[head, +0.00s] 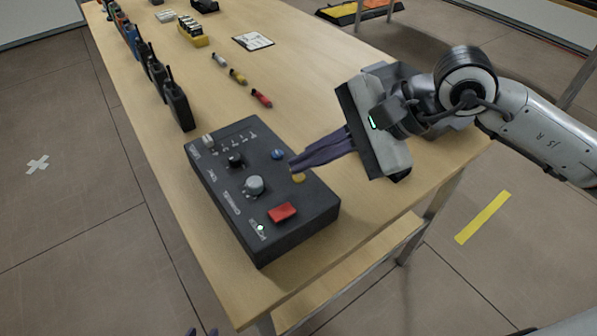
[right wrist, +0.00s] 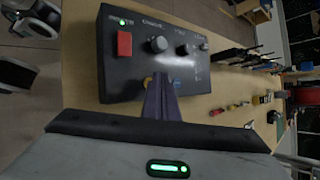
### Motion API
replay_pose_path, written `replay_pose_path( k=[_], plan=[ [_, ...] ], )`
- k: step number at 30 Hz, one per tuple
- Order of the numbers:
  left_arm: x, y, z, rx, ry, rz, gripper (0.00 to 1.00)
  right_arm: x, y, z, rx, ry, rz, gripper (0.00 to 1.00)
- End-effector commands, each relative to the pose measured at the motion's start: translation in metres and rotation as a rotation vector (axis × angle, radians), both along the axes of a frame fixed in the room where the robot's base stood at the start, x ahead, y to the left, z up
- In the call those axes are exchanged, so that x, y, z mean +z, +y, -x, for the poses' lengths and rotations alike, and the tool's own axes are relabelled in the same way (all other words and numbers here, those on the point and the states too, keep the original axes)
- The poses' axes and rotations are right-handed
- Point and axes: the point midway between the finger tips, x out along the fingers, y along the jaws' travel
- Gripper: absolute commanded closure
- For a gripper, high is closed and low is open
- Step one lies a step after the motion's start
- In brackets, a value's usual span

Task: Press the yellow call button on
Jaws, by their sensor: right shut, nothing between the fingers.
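The dark control box (head: 225,207) sits on the wooden table with its sloped panel facing up. The yellow call button (head: 298,178) is near the box's right edge, partly covered by my right fingertips. In the right wrist view its yellow edge (right wrist: 147,82) shows beside the fingertips. My right gripper (head: 293,165) is shut and empty, its purple fingers pointing left at the button; I cannot tell whether they touch it. Only the tips of my left gripper (head: 201,332) show at the bottom edge, spread apart, with nothing seen between them.
The panel also holds a red button (head: 282,212), a blue button (head: 278,154), a grey knob (head: 254,186) and a black knob (head: 235,160). A green light (head: 261,228) glows near the red button. Radios (head: 178,105) line the left table edge. Small coloured cylinders (head: 238,77) lie behind the box.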

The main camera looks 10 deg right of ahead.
Motion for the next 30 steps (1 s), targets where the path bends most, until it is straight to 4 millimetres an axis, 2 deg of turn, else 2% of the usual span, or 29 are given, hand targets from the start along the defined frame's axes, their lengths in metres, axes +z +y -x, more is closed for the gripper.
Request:
replay_pose_path(
  k=[14,30],
  plan=[
    [0.002,0.000,0.001,0.000,0.004,-0.001,0.70,0.009,0.000,0.000,0.001,-0.001,-0.001,1.00],
    [0.024,0.000,0.002,0.000,0.006,-0.001,0.70,0.061,0.001,0.000,0.001,-0.001,-0.001,1.00]
  ],
)
